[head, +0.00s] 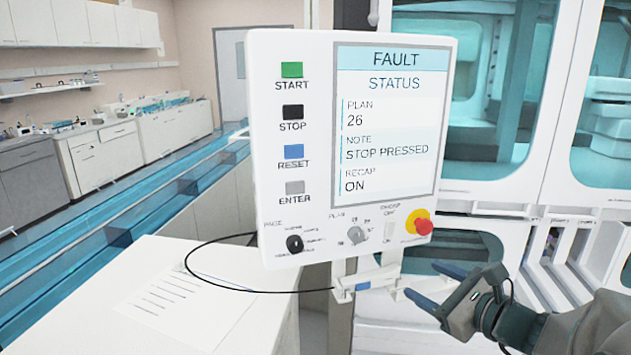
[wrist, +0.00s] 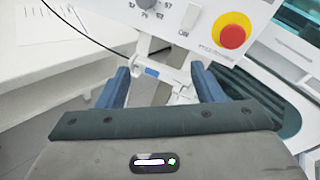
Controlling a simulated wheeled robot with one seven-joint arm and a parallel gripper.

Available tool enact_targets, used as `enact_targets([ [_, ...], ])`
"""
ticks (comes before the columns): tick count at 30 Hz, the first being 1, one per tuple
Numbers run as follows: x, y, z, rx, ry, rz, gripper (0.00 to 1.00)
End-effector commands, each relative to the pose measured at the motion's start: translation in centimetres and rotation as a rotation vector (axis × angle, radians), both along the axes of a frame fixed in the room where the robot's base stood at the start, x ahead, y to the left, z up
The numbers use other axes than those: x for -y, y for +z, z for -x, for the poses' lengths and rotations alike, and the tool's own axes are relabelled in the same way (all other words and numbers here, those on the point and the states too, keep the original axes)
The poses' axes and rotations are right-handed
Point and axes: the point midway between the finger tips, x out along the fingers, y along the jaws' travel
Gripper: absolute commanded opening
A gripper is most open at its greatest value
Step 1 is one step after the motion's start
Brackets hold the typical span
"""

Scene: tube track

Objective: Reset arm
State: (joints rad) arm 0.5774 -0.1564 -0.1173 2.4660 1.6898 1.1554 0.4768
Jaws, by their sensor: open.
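My gripper (head: 436,285) is open and empty at the lower right of the head view, with two blue fingers pointing left. In the wrist view my gripper (wrist: 166,84) shows its fingers apart, with the panel's lower bracket (wrist: 155,70) beyond them. The white control panel (head: 310,130) stands above and left of my gripper. Its screen (head: 385,125) reads FAULT, STATUS, PLAN 26, NOTE STOP PRESSED, RECAP ON. The blue RESET button (head: 294,151) is on its left side. The red emergency stop (head: 424,227) on a yellow base is at its lower right and in the wrist view (wrist: 232,37).
A white table (head: 230,270) with a printed sheet (head: 185,305) stands at the lower left. A black cable (head: 240,288) loops from the panel over it. White glass-fronted cabinets (head: 500,190) stand behind the panel. A blue tube track (head: 130,225) runs along the left.

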Motion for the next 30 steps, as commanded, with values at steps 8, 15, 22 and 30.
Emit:
enact_targets([
  [8, -9.4, -4.8, 5.4, -0.066, 0.510, 0.515, 0.61],
  [15, -11.7, -8.5, 10.8, -0.030, 0.932, 0.993, 0.61],
  [22, -10.2, -10.2, 13.9, 0.073, 1.307, 1.467, 0.61],
  [30, -8.0, -9.8, 14.4, 0.186, 1.571, 1.848, 0.61],
])
